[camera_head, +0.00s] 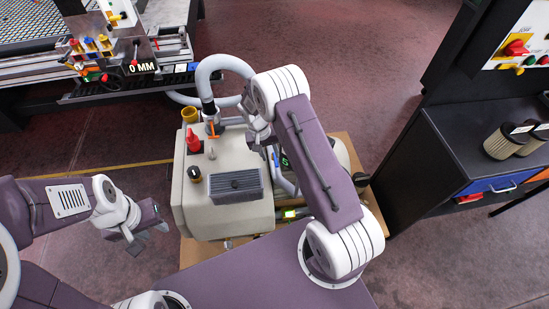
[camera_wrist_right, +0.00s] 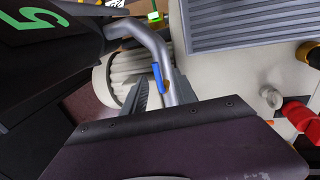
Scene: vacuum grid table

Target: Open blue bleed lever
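The blue bleed lever (camera_wrist_right: 157,77) sits on a bent grey pipe (camera_wrist_right: 153,45) in the right wrist view. It also shows as a small blue strip in the head view (camera_head: 276,158), right beside my right arm. My right gripper (camera_wrist_right: 161,80) points at it, with its dark fingers apart on either side of the lever and pipe. Whether a finger touches the lever, I cannot tell. In the head view the right gripper (camera_head: 262,140) is mostly hidden by its own arm. My left gripper (camera_head: 146,241) is open and empty, left of the pump and away from it.
The beige vacuum pump (camera_head: 225,218) carries a red-capped fitting (camera_head: 194,143), a black knob (camera_head: 195,174), an orange-handled valve (camera_head: 213,130) and a grey vent (camera_head: 236,187). A grey hose (camera_head: 222,62) arches behind it. A dark cabinet (camera_head: 440,165) stands at right.

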